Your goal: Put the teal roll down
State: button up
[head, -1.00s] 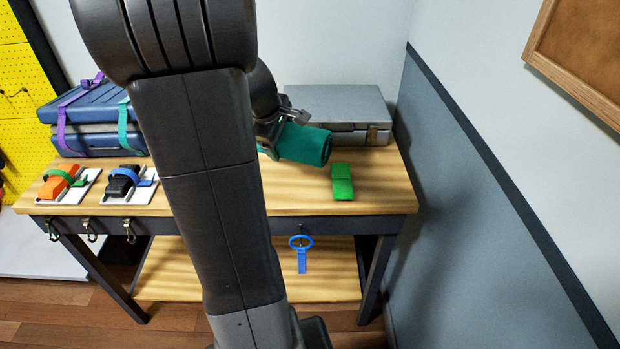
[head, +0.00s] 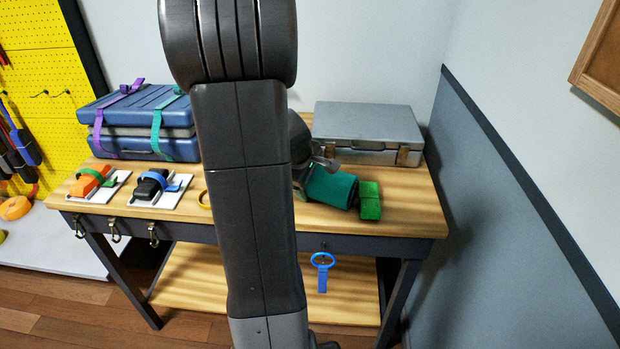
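The teal roll (head: 333,188) lies on its side at or just above the wooden bench top (head: 415,222), right of my arm. Its right end is close beside a green block-like piece (head: 369,201). I cannot tell whether the roll touches the bench or the green piece. My gripper (head: 308,182) is at the roll's left end, partly hidden behind my arm. Its fingers are mostly out of sight, so I cannot see whether they press on the roll.
A grey metal case (head: 368,130) stands behind the roll. Strapped blue cases (head: 145,125) stand at the back left. White trays with an orange item (head: 87,181) and a black item (head: 150,186) lie at the front left. A blue strap (head: 322,272) hangs from the bench front.

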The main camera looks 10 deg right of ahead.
jog(key=o, duration=0.3)
jog(key=shift+r, duration=0.1)
jog(key=shift+r+p, duration=0.2)
jog(key=shift+p, duration=0.1)
jog(key=p+v, duration=0.1)
jog(key=v, duration=1)
jog(key=shift+s+r, duration=0.2)
jog(key=shift+r, duration=0.15)
